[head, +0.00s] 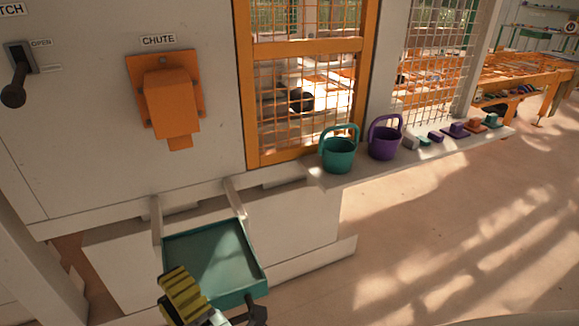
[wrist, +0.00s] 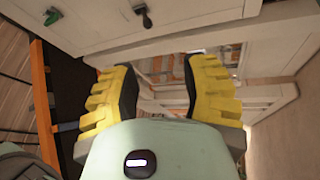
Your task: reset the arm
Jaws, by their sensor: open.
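My gripper (wrist: 162,88) shows in the wrist view with its two yellow, dark-padded fingers spread wide apart and nothing between them. In the head view my gripper (head: 190,298) is at the bottom, in front of the near left part of a green tray.
The green tray (head: 255,288) is empty below the orange chute (head: 172,103). A black lever (head: 15,90) is at the far left. A green bucket (head: 338,156), a purple bucket (head: 383,142) and several small blocks line the ledge. Open floor lies at the right.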

